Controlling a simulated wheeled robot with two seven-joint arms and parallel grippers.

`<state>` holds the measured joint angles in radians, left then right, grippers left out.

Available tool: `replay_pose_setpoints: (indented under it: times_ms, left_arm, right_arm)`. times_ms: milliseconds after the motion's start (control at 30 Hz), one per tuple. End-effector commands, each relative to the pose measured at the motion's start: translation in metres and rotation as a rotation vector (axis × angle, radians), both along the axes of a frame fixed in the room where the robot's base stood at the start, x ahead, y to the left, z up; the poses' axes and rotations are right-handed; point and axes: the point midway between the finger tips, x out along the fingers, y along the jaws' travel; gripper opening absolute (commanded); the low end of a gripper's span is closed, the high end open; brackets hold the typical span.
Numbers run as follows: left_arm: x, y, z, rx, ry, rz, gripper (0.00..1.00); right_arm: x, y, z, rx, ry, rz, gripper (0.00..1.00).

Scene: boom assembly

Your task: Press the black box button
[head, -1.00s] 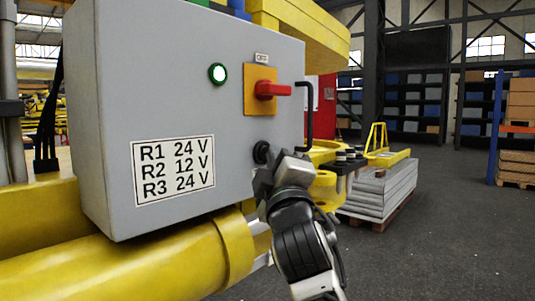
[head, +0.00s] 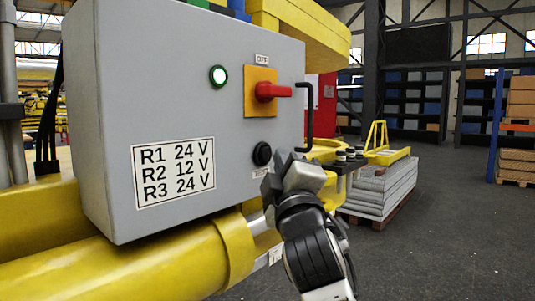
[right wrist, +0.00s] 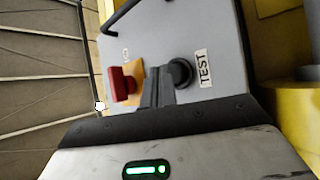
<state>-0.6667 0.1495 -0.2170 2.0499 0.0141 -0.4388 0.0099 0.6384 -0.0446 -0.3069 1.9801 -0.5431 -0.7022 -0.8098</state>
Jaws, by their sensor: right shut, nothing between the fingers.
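The black button (head: 262,154) is round and sits on the front of the grey control box (head: 120,100), below the red switch. It also shows in the right wrist view (right wrist: 180,72), beside a "TEST" label (right wrist: 204,68). My right gripper (head: 278,164) is shut and empty, just to the lower right of the button in the head view. In the right wrist view its fingers (right wrist: 158,90) appear beside the button; I cannot tell whether they touch it. My left gripper is not in view.
A red rotary switch (head: 272,91) on an orange plate (head: 260,108) sits above the button. A black handle (head: 309,115) juts from the box's right edge. Thick yellow pipes (head: 110,272) run below the box. Open floor lies to the right.

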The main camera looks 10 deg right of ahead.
Motion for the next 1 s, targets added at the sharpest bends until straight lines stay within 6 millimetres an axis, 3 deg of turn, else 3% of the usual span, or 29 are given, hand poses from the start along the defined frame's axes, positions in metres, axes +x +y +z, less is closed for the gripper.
replay_pose_setpoints:
  times_ms: [167,700,1000]
  left_arm:
    - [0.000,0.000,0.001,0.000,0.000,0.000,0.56]
    - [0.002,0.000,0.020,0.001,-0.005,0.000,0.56]
    - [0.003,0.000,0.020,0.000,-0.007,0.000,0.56]
  right_arm:
    - [-0.001,-0.002,0.000,-0.001,0.000,-0.001,0.00]
    - [-0.038,-0.030,0.001,0.000,-0.001,-0.002,0.00]
    - [-0.039,-0.031,0.000,-0.001,0.000,-0.001,0.00]
